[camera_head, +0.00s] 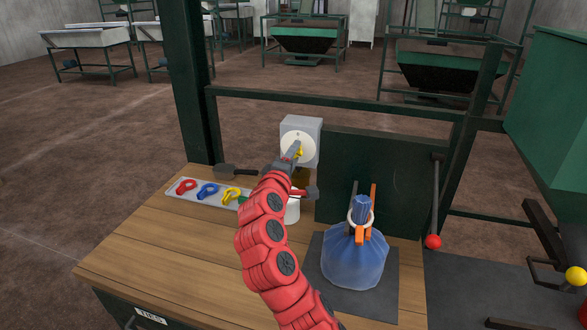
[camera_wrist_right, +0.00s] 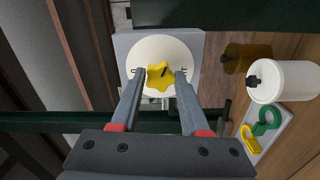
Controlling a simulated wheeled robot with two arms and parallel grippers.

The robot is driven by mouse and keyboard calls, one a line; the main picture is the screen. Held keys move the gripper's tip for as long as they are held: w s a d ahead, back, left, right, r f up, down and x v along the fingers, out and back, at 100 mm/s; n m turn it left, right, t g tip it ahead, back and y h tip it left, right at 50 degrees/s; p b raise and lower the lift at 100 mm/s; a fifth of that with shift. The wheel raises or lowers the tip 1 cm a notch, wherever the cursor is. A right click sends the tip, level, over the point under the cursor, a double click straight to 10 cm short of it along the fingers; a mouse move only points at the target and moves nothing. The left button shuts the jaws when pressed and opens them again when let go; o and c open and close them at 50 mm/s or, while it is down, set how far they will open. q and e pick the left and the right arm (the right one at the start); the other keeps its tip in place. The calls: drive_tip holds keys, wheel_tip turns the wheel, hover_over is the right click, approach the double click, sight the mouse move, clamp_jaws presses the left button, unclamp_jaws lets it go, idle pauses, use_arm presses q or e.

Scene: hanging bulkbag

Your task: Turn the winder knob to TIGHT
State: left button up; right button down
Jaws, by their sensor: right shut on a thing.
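The winder knob is yellow and star-shaped, on a round white dial on a grey box (camera_head: 311,127). In the right wrist view the knob (camera_wrist_right: 159,76) sits between the two fingertips of my right gripper (camera_wrist_right: 160,80), on the dial (camera_wrist_right: 160,48). My right gripper (camera_head: 294,153) is shut on the knob; in the head view the arm comes up from the bottom and the gripper partly covers it. A dark pointer mark shows on the knob. The dial's lettering is too small to read. My left gripper is in neither view.
A wooden bench (camera_head: 135,245) holds a tray (camera_head: 177,196) of coloured clips, a white container (camera_head: 292,212) and a blue tied bag (camera_head: 352,262) on a dark mat (camera_head: 387,293). A dark panel (camera_head: 380,175) stands right of the box. A red-knobbed lever (camera_head: 433,242) hangs further right.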

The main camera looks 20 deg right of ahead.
drive_tip(key=shift+w+a+f+m+b, duration=0.1)
drive_tip(key=shift+f+m+b, duration=0.05)
drive_tip(key=shift+m+b, duration=4.8)
drive_tip(key=shift+f+m+b, duration=0.1)
drive_tip(key=shift+m+b, duration=4.75)
drive_tip(key=shift+b, duration=0.05)
drive_tip(key=shift+m, duration=0.3)
drive_tip(key=shift+c, duration=2)
unclamp_jaws()
drive_tip(key=shift+r, duration=0.1)
